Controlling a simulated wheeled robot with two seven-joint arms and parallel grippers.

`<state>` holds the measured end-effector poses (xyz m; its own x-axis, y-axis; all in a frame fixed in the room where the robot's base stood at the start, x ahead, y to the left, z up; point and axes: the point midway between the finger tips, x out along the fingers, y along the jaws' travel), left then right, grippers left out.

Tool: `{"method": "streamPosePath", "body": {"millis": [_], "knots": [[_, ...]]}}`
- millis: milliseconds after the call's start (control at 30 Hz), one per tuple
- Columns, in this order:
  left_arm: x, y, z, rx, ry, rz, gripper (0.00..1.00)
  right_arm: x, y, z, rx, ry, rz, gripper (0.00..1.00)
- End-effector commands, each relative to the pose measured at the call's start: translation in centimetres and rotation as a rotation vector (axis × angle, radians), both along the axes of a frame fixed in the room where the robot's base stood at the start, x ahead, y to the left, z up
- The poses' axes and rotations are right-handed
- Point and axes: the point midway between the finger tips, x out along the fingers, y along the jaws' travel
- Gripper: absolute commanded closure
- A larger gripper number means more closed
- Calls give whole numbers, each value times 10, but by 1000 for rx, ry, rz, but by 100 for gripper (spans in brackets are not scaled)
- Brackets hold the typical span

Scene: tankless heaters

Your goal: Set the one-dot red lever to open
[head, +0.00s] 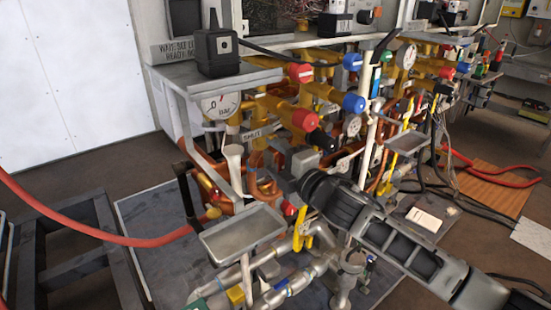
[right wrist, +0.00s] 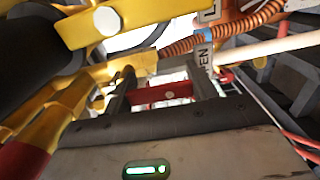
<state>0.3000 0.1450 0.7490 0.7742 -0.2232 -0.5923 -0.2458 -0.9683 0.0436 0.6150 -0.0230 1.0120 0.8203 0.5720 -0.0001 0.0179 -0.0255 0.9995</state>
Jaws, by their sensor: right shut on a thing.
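In the right wrist view, a short red lever (right wrist: 158,93) lies crosswise between the dark fingers of my right gripper (right wrist: 163,86). The gripper is shut on it. I cannot make out any dot on the lever. My left gripper is not in view.
Yellow pipes with red and blue knobs (head: 353,103) crowd the rig above my right gripper. A pressure gauge (head: 220,105) and a grey tray (head: 242,231) are to the left. In the wrist view, a yellow bar (right wrist: 125,20) and an orange corrugated hose (right wrist: 185,44) are close.

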Motion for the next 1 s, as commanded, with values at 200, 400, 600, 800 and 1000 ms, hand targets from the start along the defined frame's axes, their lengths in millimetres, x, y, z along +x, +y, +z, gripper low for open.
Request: {"method": "streamPosePath", "body": {"millis": [200,400,600,800,1000], "knots": [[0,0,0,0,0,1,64,0,-1,-1,0,3,-2,24],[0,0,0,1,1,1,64,0,0,0,2,3,-1,21],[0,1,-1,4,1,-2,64,-5,-4,-1,2,2,0,21],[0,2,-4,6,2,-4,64,-33,-24,-3,0,2,-1,21],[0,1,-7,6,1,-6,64,-75,-53,-4,-1,5,-1,21]]}}
